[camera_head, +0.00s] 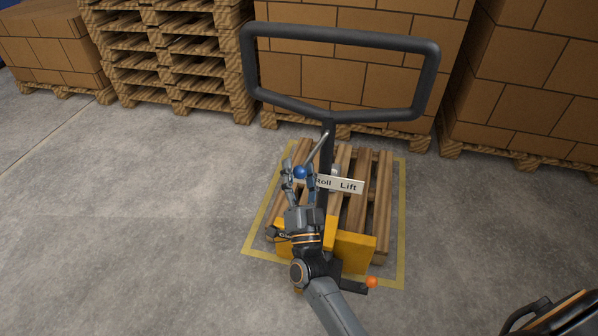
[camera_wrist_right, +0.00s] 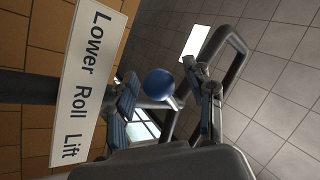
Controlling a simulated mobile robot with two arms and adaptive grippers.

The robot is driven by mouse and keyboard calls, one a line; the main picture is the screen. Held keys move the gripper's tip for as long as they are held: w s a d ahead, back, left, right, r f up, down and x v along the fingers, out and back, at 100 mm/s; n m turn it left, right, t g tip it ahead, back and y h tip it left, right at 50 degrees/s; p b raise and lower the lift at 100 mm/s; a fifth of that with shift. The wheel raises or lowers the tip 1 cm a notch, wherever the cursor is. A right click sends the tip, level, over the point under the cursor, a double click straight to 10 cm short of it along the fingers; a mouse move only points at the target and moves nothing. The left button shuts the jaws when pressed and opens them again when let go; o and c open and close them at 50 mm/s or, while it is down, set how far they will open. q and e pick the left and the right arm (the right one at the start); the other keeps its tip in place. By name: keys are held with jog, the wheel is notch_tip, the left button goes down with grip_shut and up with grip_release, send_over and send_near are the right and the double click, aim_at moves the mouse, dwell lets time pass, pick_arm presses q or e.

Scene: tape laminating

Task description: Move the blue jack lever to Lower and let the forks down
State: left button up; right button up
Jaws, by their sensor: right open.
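The lever's blue ball knob (camera_head: 300,172) is left of the handle post, near the left end of the sign (camera_head: 347,185). A thin rod reaches from near the knob to the black loop handle (camera_head: 342,35). My right gripper (camera_head: 299,168) is open, with a finger on either side of the knob. The wrist view shows the knob (camera_wrist_right: 159,84) between the parted fingers (camera_wrist_right: 162,85), with gaps beside it. The sign (camera_wrist_right: 88,82) reads Lower, Roll, Lift; my gripper covers Lower in the head view. The yellow jack body (camera_head: 355,247) is partly behind my arm; the forks are hidden.
A wooden pallet (camera_head: 383,190) lies inside a yellow floor outline (camera_head: 403,215). Stacked pallets (camera_head: 170,60) and brown box loads (camera_head: 535,85) stand behind. The grey floor (camera_head: 130,220) to the left is clear.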

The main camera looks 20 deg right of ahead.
jog(key=v, duration=1.2)
